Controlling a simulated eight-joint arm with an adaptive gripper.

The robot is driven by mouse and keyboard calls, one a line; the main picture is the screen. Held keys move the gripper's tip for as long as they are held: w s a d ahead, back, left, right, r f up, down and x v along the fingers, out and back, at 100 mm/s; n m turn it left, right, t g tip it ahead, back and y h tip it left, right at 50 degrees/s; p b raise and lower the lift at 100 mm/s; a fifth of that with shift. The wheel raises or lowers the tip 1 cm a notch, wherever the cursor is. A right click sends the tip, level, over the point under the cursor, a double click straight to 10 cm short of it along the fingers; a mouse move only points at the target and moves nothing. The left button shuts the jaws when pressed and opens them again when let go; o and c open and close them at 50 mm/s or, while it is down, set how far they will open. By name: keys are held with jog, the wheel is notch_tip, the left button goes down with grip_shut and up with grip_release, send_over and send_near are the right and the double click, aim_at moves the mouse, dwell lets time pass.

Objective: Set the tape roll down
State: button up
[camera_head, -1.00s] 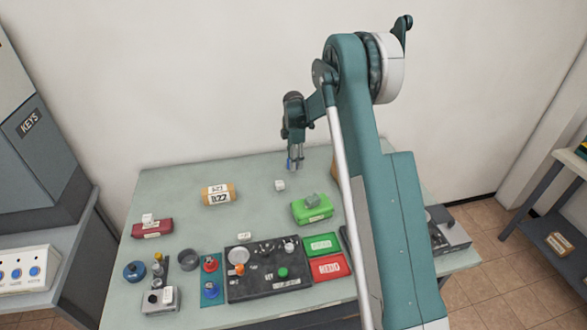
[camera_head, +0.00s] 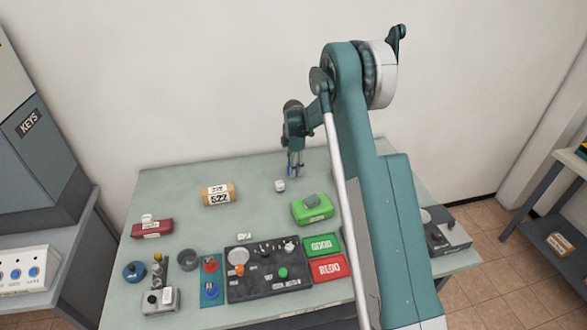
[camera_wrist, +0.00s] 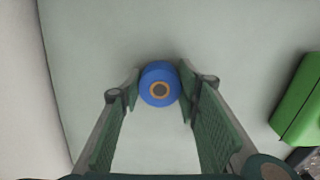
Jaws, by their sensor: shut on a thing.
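The tape roll, a blue round piece with a tan ring and dark centre, shows in the wrist view (camera_wrist: 159,84) between the two green finger pads. My gripper (camera_wrist: 160,88) is shut on it. In the head view, my gripper (camera_head: 295,172) hangs low over the back of the table (camera_head: 165,185), and a small bit of blue shows at its fingertips. I cannot tell whether the roll touches the tabletop.
A green box (camera_head: 312,209) lies in front to the right. A tan labelled roll (camera_head: 218,194) lies farther left.

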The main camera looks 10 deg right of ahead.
jog(key=shift+f, duration=0.1)
jog(key=o, duration=0.9)
notch_tip(320, 180, up, 12)
jog(key=p, duration=0.1)
dwell(0.5)
jog(key=shift+r, duration=0.2)
